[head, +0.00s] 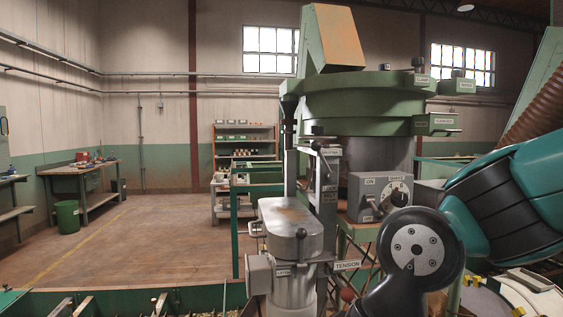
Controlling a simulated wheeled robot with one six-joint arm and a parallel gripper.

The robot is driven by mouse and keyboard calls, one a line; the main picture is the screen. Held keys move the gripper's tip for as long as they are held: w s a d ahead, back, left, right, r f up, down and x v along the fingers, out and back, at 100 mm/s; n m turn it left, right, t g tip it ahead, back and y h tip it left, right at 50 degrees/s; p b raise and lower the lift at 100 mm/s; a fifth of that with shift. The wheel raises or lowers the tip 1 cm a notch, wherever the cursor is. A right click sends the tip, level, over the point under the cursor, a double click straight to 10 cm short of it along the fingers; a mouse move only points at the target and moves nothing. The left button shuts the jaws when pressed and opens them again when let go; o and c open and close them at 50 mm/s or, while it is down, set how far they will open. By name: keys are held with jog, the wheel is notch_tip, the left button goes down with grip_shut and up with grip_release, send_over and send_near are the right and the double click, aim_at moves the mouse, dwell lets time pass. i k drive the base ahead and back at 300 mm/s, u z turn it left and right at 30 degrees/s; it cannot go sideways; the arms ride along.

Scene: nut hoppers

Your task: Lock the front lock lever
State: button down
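A green bowl feeder (350,105) stands on a grey column at centre right. Small labelled dark knobs or blocks sit around its rim, at the top (418,63) and at the right side (434,124). Their labels are too small to read surely, so I cannot tell which part is the front lock lever or how it is set. A grey machine head (290,220) stands in front, with a small dark-knobbed lever (301,234) on it. My gripper is not in view; only my arm's links show at the right.
A grey control box (380,195) with a dial and handles sits under the bowl, partly behind my arm. A green divided bin (120,301) spans the lower left. A workbench (80,172), a green waste bin (67,217) and a shelf (245,140) stand farther back. The left floor is open.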

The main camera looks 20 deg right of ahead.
aim_at(316, 145)
jog(key=u, duration=1.75)
jog(key=i, duration=1.8)
jog(key=z, duration=2.2)
